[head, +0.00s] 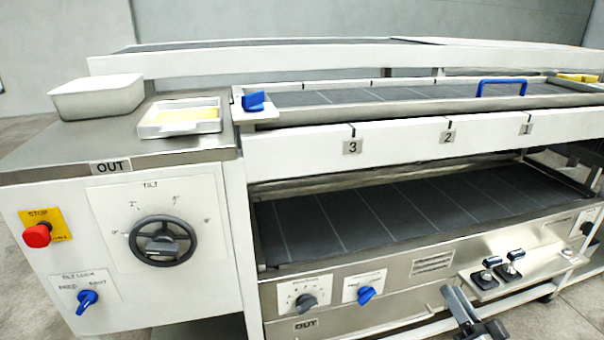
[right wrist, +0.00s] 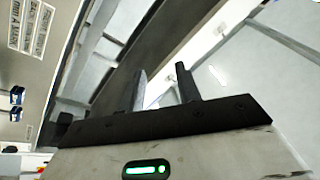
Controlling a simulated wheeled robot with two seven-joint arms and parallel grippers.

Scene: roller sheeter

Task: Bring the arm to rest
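My right gripper (head: 472,314) is at the bottom right of the head view, in front of the machine's lower front and below the small shelf. In the right wrist view its two dark fingers (right wrist: 162,84) stand apart with nothing between them. No object is held. My left gripper is not in the head view. The roller sheeter has a dark lower belt (head: 400,215) and an upper channel with a blue handle (head: 502,86).
A steel shelf (head: 530,266) with two black-and-silver levers juts out close to my right gripper. At left are a handwheel (head: 162,241), a red stop button (head: 37,235), a white bin (head: 98,97) and a tray with a yellow item (head: 180,128). Grey floor is open at lower right.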

